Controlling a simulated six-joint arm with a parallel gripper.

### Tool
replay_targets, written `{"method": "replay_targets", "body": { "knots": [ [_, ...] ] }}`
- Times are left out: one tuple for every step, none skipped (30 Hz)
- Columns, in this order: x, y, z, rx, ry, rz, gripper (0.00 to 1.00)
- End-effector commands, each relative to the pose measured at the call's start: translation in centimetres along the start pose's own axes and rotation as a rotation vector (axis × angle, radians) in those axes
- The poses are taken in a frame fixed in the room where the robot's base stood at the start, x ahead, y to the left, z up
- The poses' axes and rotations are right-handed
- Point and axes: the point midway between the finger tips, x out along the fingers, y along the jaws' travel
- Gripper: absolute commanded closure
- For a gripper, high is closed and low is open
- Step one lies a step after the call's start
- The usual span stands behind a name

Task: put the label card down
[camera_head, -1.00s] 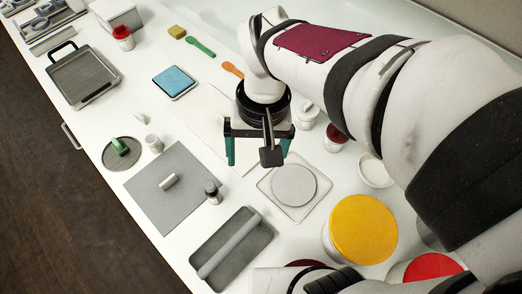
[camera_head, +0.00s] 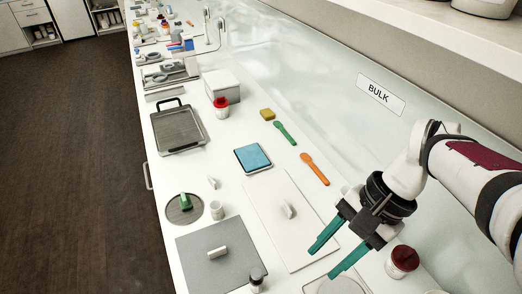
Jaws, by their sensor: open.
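A white label card (camera_head: 380,93) printed "BULK" shows upright on the pale panel behind the counter; I cannot tell how it is held there. My gripper (camera_head: 323,262), with two green fingers, is at the lower right. It is open, with nothing visible between its fingers. It is over the counter near the lower right end of a white board (camera_head: 272,196), well below the label card in the picture and apart from it.
A grey mat (camera_head: 195,262) with a small white block lies at lower left. A blue pad (camera_head: 253,158), a green spoon (camera_head: 285,133) and an orange spoon (camera_head: 315,169) lie behind the board. A red-lidded jar (camera_head: 402,261) stands right of my gripper.

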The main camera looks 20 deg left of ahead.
Motion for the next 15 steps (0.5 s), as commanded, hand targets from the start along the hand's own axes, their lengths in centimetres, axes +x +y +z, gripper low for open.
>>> {"method": "replay_targets", "body": {
  "knots": [
    [0.3, -2.8, -2.0, 0.024, -0.08, 0.001, 0.55],
    [0.7, -4.5, -3.2, 0.041, -0.13, -0.003, 0.55],
    [1.4, -6.8, -4.7, 0.061, -0.196, -0.009, 0.55],
    [2.2, -8.4, -5.9, 0.076, -0.245, -0.011, 0.55],
    [3.2, -9.9, -7.0, 0.092, -0.295, -0.015, 0.55],
    [4.8, -11.8, -8.5, 0.112, -0.361, -0.018, 0.55],
    [6.2, -13.1, -9.4, 0.128, -0.41, -0.021, 0.55],
    [7.6, -14.2, -10.3, 0.142, -0.457, -0.024, 0.55],
    [9.6, -15.3, -11.3, 0.162, -0.516, -0.026, 0.55],
    [11.1, -16.1, -11.9, 0.175, -0.557, -0.029, 0.55],
    [12.5, -16.6, -12.3, 0.187, -0.594, -0.03, 0.55],
    [14.2, -17.2, -12.8, 0.201, -0.637, -0.031, 0.55],
    [15.2, -17.5, -13.0, 0.209, -0.665, -0.034, 0.55],
    [16.1, -17.7, -13.2, 0.217, -0.69, -0.036, 0.55],
    [17.1, -17.9, -13.3, 0.226, -0.715, -0.037, 0.55]
  ]
}}
